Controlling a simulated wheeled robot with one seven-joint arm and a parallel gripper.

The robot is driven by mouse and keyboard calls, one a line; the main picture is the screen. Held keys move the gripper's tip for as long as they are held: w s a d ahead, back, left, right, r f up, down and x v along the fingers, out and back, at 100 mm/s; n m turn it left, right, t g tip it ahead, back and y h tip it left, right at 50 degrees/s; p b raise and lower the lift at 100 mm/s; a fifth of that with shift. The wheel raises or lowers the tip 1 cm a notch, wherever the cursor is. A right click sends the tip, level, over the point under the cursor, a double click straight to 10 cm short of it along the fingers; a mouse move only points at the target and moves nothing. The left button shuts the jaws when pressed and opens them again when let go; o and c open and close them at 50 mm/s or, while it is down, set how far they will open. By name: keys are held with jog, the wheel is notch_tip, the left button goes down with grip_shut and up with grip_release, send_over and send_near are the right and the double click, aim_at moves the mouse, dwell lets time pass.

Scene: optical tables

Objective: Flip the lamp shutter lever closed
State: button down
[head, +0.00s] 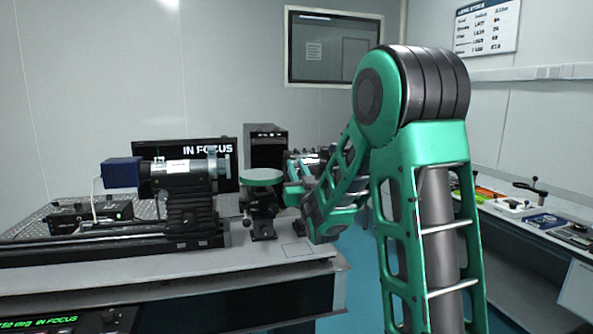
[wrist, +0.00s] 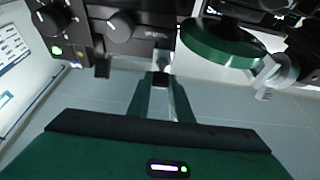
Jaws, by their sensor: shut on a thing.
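In the wrist view, my gripper (wrist: 160,82) is shut on a small dark piece between its fingertips, just below the front of a black housing (wrist: 140,12). The piece appears to be the lamp shutter lever, but it is mostly hidden by the fingers, and its open or closed position cannot be told. The housing has two round knobs and a lit green light. In the head view my arm reaches toward the bench and hides most of the lamp end and the gripper.
A green round platform (head: 262,176) on a black mount stands close to my arm; it also shows in the wrist view (wrist: 222,42). A blue-ended optical tube (head: 180,170) stands on the rail to the left. A side bench (head: 562,229) with tools is at right.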

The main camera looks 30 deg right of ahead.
jog(key=shift+f+t, duration=0.3)
jog(key=shift+f, duration=0.05)
jog(key=shift+a+f+t+h, duration=0.1)
jog(key=shift+f+t+h, duration=0.2)
jog(key=shift+t, duration=0.6)
jog(key=shift+f+t+h, duration=0.2)
jog(key=shift+t+h, duration=0.1)
jog(key=shift+t, duration=0.6)
jog(key=shift+s+t, duration=0.1)
jog(key=shift+t, duration=0.2)
jog(key=c, duration=1.6)
grip_release()
jog(key=shift+f, duration=0.1)
